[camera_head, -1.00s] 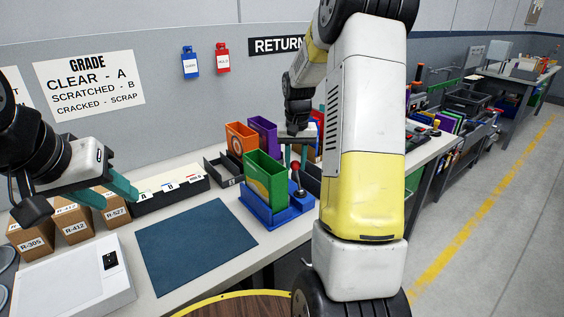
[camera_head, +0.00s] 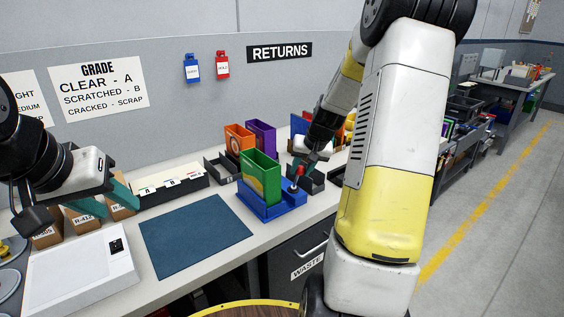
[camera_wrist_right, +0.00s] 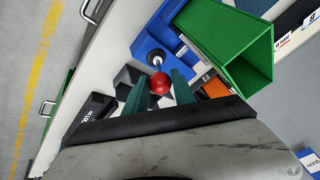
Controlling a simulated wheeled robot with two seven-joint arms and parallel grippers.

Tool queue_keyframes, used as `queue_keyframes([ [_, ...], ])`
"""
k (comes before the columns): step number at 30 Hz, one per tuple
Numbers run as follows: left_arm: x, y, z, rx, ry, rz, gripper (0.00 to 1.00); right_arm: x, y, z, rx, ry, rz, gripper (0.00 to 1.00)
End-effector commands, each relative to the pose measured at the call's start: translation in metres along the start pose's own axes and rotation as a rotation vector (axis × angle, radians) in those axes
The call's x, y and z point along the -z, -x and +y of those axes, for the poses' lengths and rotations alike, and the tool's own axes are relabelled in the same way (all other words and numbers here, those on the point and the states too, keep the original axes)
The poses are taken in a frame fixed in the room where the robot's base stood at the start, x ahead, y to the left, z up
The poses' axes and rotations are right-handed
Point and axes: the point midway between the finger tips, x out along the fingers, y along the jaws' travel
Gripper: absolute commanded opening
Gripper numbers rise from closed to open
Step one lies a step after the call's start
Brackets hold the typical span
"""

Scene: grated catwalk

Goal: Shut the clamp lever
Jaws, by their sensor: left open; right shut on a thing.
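The clamp lever has a red ball knob (camera_head: 300,170) on a short shaft and stands roughly upright on the blue clamp base (camera_head: 278,211). A green open-topped case (camera_head: 262,178) stands in that base, left of the lever. My right gripper (camera_wrist_right: 160,88) is shut on the red knob, with one teal fingertip on each side of it in the right wrist view. In the head view its fingers are small and partly hidden. My left gripper (camera_head: 106,199) is open and empty above the brown boxes at the left.
A dark blue mat (camera_head: 195,236) lies left of the clamp base. Orange (camera_head: 238,138) and purple (camera_head: 262,136) cases stand behind it, near a black tray (camera_head: 222,168). A card file (camera_head: 172,180) and a white device (camera_head: 80,271) are further left. My right arm hides part of the bench.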

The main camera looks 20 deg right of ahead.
Motion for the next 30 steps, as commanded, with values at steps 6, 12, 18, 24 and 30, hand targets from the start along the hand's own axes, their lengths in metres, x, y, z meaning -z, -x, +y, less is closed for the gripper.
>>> queue_keyframes([
  [6,0.0,0.0,0.0,0.0,0.0,0.0,0.42,-0.0099,-0.0012,0.0078,-0.003,-0.004,-0.008,0.0],
  [12,0.0,0.0,0.0,0.0,0.0,0.0,0.42,-0.0131,-0.0017,0.0096,-0.003,-0.005,-0.01,0.0],
  [18,0.0,0.0,0.0,0.0,0.0,0.0,0.42,-0.014,-0.0021,0.0103,-0.003,-0.005,-0.011,0.0],
  [24,0.0,0.0,0.0,0.0,0.0,0.0,0.42,-0.0146,-0.0024,0.0108,-0.004,-0.006,-0.013,0.33],
  [30,0.0,0.0,0.0,0.0,0.0,0.0,0.42,-0.0132,-0.0018,0.0095,-0.002,-0.004,-0.009,0.52],
])
